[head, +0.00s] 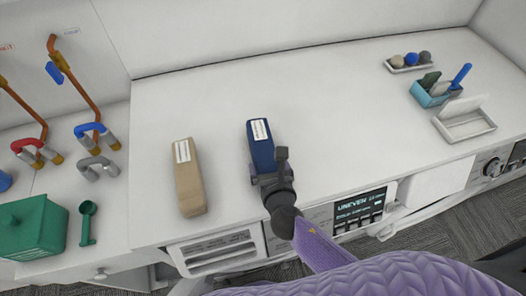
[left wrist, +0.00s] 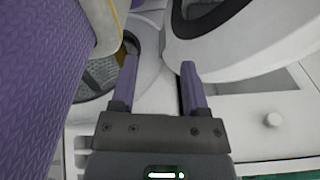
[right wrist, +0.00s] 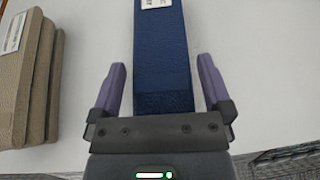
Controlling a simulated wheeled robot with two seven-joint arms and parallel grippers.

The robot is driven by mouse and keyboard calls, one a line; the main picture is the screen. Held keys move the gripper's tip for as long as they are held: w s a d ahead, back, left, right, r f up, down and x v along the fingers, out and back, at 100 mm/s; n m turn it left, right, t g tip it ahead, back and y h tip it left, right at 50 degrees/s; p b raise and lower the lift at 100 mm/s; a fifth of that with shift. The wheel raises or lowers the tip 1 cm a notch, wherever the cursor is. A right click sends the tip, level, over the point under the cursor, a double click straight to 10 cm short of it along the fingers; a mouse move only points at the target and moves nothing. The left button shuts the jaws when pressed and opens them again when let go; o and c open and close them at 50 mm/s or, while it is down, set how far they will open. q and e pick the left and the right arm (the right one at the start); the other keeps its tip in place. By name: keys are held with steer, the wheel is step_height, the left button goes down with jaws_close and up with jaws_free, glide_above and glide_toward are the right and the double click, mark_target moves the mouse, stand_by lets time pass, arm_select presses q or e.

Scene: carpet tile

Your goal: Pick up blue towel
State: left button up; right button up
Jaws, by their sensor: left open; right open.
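A folded blue towel (head: 261,143) with a white label lies on the white counter near its front edge, right of a beige towel. It also shows in the right wrist view (right wrist: 163,60), running away from the gripper. My right gripper (head: 267,172) is at the towel's near end. In the right wrist view its two purple fingers (right wrist: 164,85) are apart, one on each side of the towel, with gaps between. Its fingers are partly hidden in the head view. My left gripper (left wrist: 157,80) is open and empty, over white machine parts below the counter; it is outside the head view.
A folded beige towel (head: 189,178) lies left of the blue one. A green box (head: 33,228) and pipe fittings (head: 90,168) are at the left. A tray of balls (head: 408,64), a blue caddy (head: 436,92) and a white dish (head: 465,126) stand at the right. The counter's middle is clear.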

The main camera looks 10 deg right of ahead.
steer(key=shift+w+f, duration=0.15)
steer(key=shift+w, duration=0.15)
steer(key=shift+s, duration=0.1)
